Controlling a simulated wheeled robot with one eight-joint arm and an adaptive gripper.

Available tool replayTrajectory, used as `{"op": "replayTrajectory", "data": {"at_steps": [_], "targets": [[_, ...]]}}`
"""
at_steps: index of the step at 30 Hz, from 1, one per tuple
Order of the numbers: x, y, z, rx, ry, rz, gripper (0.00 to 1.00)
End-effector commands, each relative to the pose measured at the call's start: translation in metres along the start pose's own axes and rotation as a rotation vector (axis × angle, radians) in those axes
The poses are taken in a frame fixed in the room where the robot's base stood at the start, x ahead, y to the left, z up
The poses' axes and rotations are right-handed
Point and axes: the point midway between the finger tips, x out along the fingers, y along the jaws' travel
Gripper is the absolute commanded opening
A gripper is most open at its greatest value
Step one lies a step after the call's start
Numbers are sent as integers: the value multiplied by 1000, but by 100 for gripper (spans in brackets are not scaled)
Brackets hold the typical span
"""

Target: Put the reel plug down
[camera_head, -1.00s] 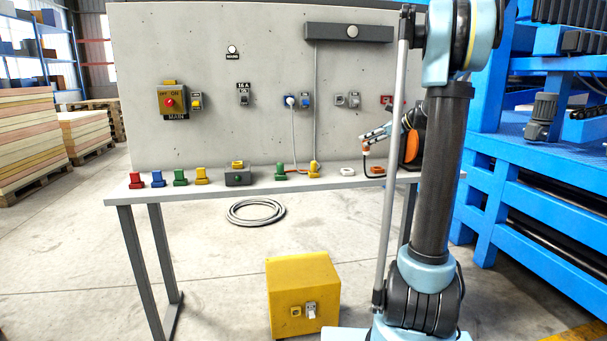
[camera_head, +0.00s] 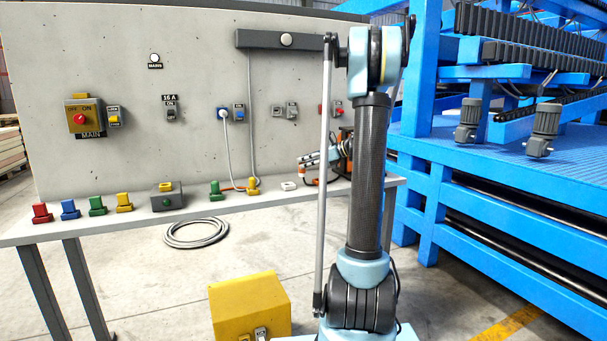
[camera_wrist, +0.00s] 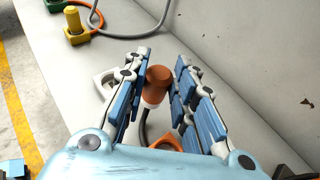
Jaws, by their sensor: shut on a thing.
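The reel plug (camera_wrist: 158,85) is a brown-orange plug with a pale collar, seen between the blue finger pads in the wrist view. My gripper (camera_wrist: 156,88) is shut on it. A dark cable runs down from the plug toward my palm. In the head view my gripper (camera_head: 306,161) is above the right part of the grey bench (camera_head: 240,205), pointing left; the plug is too small to make out there. The orange reel (camera_head: 347,136) is mostly hidden behind my arm. A white ring-shaped holder (camera_head: 289,185) lies on the bench near my gripper; it also shows in the wrist view (camera_wrist: 104,84).
Red (camera_head: 41,212), blue (camera_head: 69,209), green (camera_head: 96,205) and yellow (camera_head: 124,202) plugs stand along the bench's left. A grey box (camera_head: 167,203), green plug (camera_head: 216,191) and yellow plug (camera_head: 253,186) follow. The concrete panel (camera_head: 150,100) rises behind; blue machinery (camera_head: 450,190) stands right.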

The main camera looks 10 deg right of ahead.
Motion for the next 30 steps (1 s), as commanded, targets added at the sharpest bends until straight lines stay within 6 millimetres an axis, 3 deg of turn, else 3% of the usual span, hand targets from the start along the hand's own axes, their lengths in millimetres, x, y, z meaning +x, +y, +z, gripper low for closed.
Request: {"op": "replayTrajectory", "data": {"at_steps": [9,15,16,18,30], "targets": [[14,0,-34,0,0,-1,0],[14,0,-35,0,1,0,0],[14,0,-35,0,1,0,31],[14,0,-35,0,1,0,45],[10,0,-34,0,1,-1,45]]}}
